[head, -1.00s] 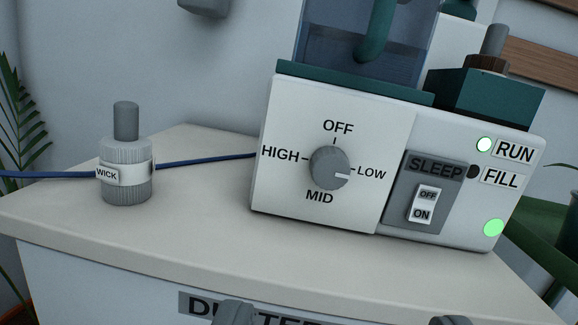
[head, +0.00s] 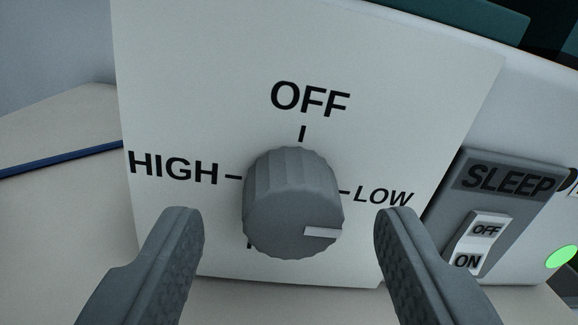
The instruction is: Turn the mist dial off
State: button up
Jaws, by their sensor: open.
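The mist dial (head: 285,195) is a grey ribbed knob on a white panel (head: 200,100) marked OFF at the top, HIGH at left and LOW at right. The MID label is hidden at the bottom. The dial's pale pointer mark (head: 322,232) points right and slightly down, nearest to LOW. My gripper (head: 290,222) is open, with one finger on each side of the dial, apart from it in the picture. I cannot tell how far the fingertips are from the panel.
Right of the dial is a grey SLEEP plate (head: 510,182) with a white OFF/ON rocker switch (head: 477,243), close to the right finger. A green light (head: 562,257) glows at the right edge. A blue cable (head: 60,160) runs at the left over the pale top (head: 60,230).

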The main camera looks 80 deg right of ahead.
jog(key=shift+x, duration=0.85)
jog(key=c, duration=1)
jog(key=shift+o, duration=0.2)
jog(key=shift+n, duration=0.3)
